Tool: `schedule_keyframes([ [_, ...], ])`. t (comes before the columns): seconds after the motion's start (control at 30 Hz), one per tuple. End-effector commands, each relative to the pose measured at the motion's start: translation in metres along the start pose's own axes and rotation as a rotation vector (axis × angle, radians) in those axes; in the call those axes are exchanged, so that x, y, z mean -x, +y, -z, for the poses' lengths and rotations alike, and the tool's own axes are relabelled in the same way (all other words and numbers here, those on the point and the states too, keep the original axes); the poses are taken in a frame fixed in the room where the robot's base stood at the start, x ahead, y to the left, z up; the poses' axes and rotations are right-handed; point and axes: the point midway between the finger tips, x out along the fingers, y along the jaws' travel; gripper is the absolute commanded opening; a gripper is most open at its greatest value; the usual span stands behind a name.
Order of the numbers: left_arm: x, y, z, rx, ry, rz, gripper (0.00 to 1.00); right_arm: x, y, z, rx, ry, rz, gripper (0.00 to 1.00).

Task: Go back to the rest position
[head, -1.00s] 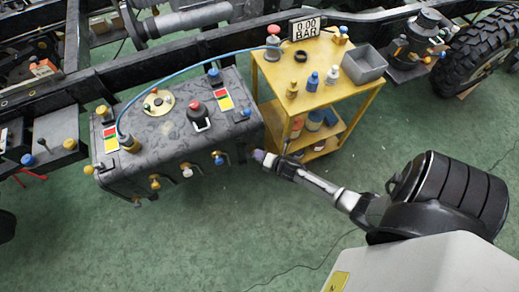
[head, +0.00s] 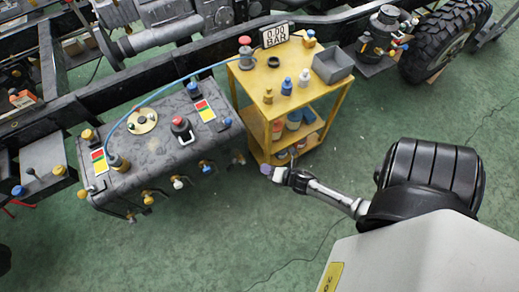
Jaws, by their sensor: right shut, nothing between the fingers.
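My right gripper (head: 270,172) is at the end of the right arm, in the middle of the head view. It hangs over the green floor, just in front of the lower part of the yellow cart (head: 256,150). It is small in the picture, its fingers look closed, and I see nothing held in it. My left gripper is outside the view.
A dark tank (head: 160,180) with several valves and a blue hose (head: 165,90) stands left of the gripper. The cart carries bottles, a grey bin (head: 335,66) and a pressure display (head: 275,35). A tire (head: 440,45) is at upper right. Green floor (head: 200,250) is clear in front.

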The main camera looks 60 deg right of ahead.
Motion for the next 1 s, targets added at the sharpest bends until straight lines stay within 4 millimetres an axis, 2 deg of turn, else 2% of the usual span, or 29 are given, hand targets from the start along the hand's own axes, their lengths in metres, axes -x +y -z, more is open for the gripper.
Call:
schedule_keyframes([
  [0.2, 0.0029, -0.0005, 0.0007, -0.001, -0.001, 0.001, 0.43, 0.0099, 0.0021, 0.0000, -0.001, -0.001, 0.000, 0.00],
  [1.0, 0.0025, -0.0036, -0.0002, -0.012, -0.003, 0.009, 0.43, 0.0103, 0.0017, 0.0002, -0.036, -0.001, 0.001, 0.00],
])
